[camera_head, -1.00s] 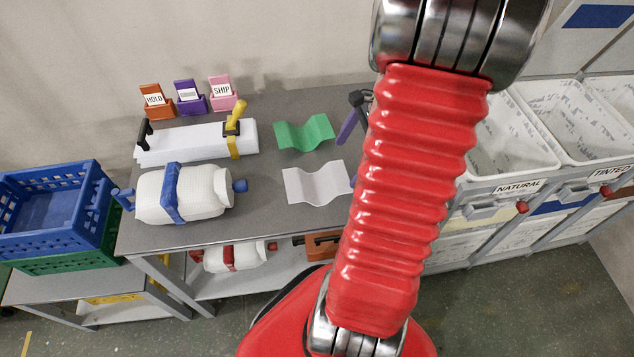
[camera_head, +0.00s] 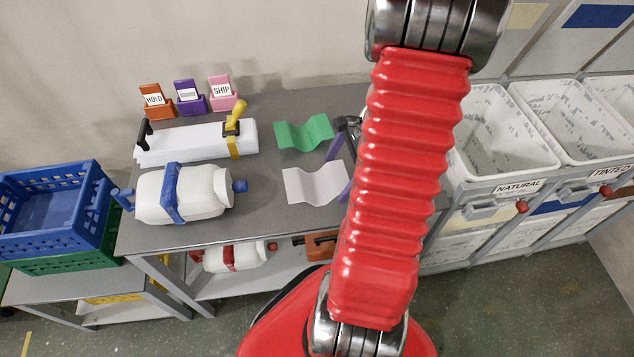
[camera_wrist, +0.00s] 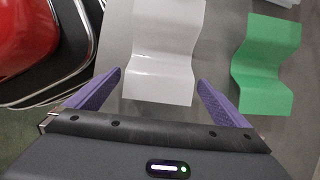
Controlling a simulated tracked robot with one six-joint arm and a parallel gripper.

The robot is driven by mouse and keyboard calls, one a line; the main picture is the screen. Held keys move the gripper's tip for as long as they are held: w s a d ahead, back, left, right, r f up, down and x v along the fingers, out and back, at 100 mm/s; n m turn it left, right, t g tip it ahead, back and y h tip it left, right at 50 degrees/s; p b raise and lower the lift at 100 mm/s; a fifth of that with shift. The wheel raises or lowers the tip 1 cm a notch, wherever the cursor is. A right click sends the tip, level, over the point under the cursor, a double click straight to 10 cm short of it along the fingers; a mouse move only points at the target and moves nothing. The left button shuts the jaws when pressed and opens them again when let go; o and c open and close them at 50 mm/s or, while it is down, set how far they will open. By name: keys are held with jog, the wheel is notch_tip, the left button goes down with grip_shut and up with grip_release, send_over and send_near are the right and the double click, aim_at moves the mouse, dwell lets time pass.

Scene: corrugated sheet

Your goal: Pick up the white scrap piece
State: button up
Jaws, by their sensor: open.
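The white scrap piece (camera_head: 314,184) is a wavy corrugated sheet lying on the grey table, near its front edge. In the wrist view the white piece (camera_wrist: 164,55) lies ahead of my gripper (camera_wrist: 159,92), between the lines of its two purple fingers. My gripper is open and empty. In the head view the gripper (camera_head: 340,165) is partly hidden behind my red arm, with its fingers at the right end of the white piece. I cannot tell whether they touch it. A green wavy piece (camera_head: 304,132) lies behind the white one.
A white wrapped roll (camera_head: 205,193) with a blue strap and a long white block (camera_head: 190,142) with a yellow clamp sit left on the table (camera_head: 262,215). Labelled holders (camera_head: 188,100) stand behind. Bins (camera_head: 507,150) stand right; a blue crate (camera_head: 50,235) stands left.

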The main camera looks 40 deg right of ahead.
jog(key=shift+x, duration=1.15)
jog(key=c, duration=0.9)
